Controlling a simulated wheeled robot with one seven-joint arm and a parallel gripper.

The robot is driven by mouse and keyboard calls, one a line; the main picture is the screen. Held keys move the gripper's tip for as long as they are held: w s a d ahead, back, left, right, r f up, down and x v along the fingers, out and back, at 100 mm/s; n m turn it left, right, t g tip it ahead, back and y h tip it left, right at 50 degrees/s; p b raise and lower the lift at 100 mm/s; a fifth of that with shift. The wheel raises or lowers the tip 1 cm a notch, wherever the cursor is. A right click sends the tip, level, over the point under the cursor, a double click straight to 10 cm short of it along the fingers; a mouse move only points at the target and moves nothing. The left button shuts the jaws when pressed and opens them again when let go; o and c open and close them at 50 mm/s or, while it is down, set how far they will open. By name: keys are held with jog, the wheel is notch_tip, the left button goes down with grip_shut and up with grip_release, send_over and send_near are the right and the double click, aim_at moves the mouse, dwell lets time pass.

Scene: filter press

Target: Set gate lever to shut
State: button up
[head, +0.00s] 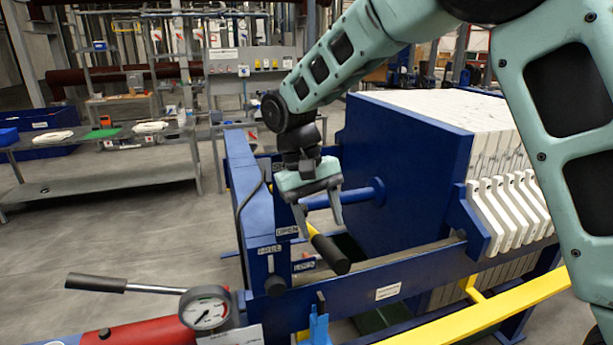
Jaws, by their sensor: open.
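My gripper (320,207) points down with its fingers apart and holds nothing. A lever with a yellow shaft and a black grip (329,253) slants down to the right, just below and between the fingertips; I cannot tell whether they touch it. It is near a plate marked OPEN (287,231) on the blue press frame. A second, short lever with a black knob (275,285) hangs down to the left, beneath another small label (269,249). No readable text names either one as the gate lever. The yellow lever's upper end is partly hidden by my gripper.
The blue press plate (400,165) and white filter plates (507,210) stand at the right. A yellow rail (490,312) runs at the lower right. A pressure gauge (207,308) and black-handled pump lever (97,283) are at the lower left. Open floor (110,235) lies left.

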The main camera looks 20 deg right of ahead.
jog(key=b+v, duration=0.2)
jog(key=v, duration=0.9)
jog(key=shift+r, duration=0.25)
jog(key=shift+w+a, duration=0.1)
jog(key=shift+w, duration=0.05)
